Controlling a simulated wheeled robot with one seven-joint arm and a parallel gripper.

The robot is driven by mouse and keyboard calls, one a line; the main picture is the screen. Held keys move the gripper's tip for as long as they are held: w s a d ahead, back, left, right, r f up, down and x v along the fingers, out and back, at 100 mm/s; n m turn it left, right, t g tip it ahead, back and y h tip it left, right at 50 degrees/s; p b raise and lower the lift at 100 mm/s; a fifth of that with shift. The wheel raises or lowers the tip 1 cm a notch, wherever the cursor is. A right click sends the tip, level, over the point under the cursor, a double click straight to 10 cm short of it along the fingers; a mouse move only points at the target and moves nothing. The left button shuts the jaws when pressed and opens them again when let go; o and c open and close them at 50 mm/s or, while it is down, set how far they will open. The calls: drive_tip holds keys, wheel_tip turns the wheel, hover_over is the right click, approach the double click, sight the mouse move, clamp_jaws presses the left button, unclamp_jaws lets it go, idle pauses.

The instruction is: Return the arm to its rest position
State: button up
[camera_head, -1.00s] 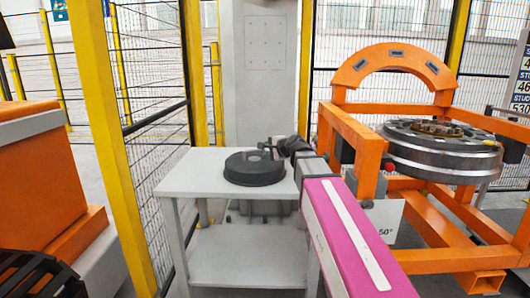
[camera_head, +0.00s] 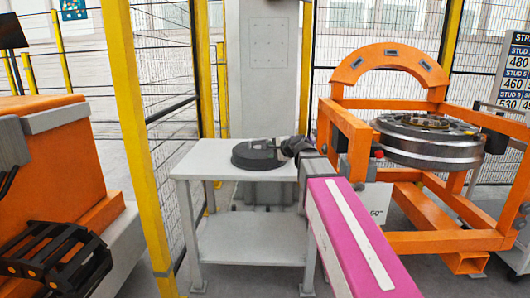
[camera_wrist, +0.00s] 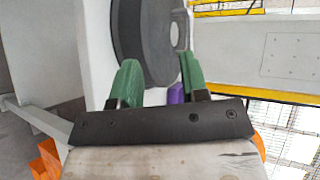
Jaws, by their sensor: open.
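My arm, with a pink link and dark end, reaches from the lower right toward the white table (camera_head: 200,165) in the head view. My gripper (camera_wrist: 158,82) shows in the wrist view with two green fingers spread apart and nothing between them. In the head view the gripper is hard to make out at the arm's dark end, right beside the dark round disc (camera_head: 258,154) lying on the table top. The disc also shows in the wrist view (camera_wrist: 127,40), just beyond the fingers. I cannot tell whether the fingers touch it.
An orange frame (camera_head: 440,243) holding a large metal wheel (camera_head: 428,148) stands on the right, close to my arm. An orange machine (camera_head: 60,180) stands on the left. Yellow posts (camera_head: 137,150) and mesh fencing are behind. The table's lower shelf (camera_head: 250,240) is empty.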

drive_tip(key=s+d+f+n+g+h, duration=0.3)
drive_tip(key=s+d+f, duration=0.2)
drive_tip(key=s+f, duration=0.3)
drive_tip(key=s+d+f+n+g+h, duration=0.2)
drive_tip(key=s+f, duration=0.6)
drive_tip(key=f, duration=0.8)
drive_tip(key=s+d+f+n+g+h, duration=0.3)
drive_tip(key=s+d+f+n+g, duration=0.2)
drive_tip(key=s+d+f, duration=0.3)
wheel_tip(320, 180, down, 4)
drive_tip(key=shift+d+f+n+h, duration=0.1)
drive_tip(key=shift+d+n+h, duration=0.2)
drive_tip(key=shift+n, duration=0.2)
